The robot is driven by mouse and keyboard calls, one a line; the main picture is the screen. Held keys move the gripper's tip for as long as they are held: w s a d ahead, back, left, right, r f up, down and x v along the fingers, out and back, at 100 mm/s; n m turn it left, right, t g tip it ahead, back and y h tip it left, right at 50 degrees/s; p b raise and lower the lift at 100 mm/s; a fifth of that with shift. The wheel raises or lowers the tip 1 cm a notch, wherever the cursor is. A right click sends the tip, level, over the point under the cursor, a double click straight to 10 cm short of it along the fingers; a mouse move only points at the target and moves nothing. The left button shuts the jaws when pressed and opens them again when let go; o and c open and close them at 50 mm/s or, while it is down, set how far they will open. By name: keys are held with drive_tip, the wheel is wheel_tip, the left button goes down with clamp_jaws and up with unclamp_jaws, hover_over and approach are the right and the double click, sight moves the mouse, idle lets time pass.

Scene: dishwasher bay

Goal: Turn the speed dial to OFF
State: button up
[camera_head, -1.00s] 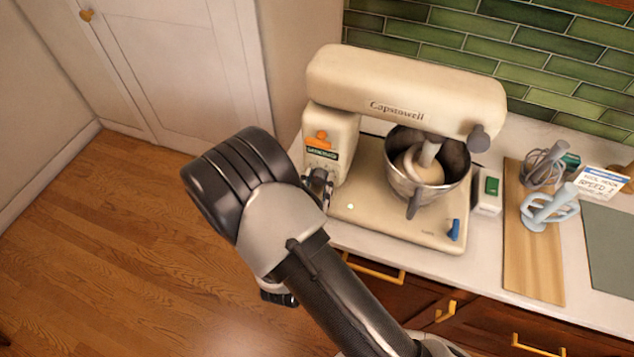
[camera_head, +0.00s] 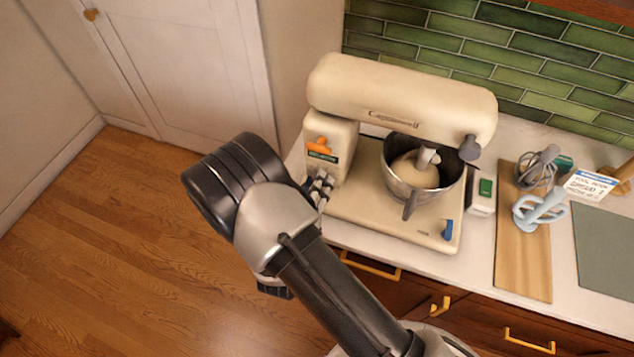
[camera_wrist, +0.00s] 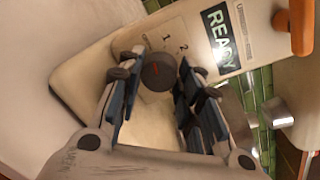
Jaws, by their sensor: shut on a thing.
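The speed dial (camera_wrist: 158,72) is a dark round knob with a short red mark, on the end face of the cream stand mixer (camera_head: 400,95). Numbers 1 and 2 are printed beside it in the wrist view; I see no OFF mark. My gripper (camera_wrist: 157,76) is shut on the dial, one finger on each side of it. In the head view my gripper (camera_head: 320,187) is at the mixer column's lower left, and the dial is hidden there. An orange lever (camera_head: 320,146) and a dark label, reading READY in the wrist view (camera_wrist: 221,37), are on the column.
The steel bowl (camera_head: 408,183) with dough and a hook sits under the mixer head. A blue lever (camera_head: 448,229) is on the base. Right of it are a green-switch box (camera_head: 482,190), a wooden board (camera_head: 523,255) with attachments and a sign (camera_head: 592,184). Floor is clear on the left.

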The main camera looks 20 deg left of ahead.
drive_tip(key=shift+n+p, duration=0.35)
drive_tip(key=shift+n, duration=0.65)
drive_tip(key=o, duration=1.1)
drive_tip(key=shift+c, duration=0.2)
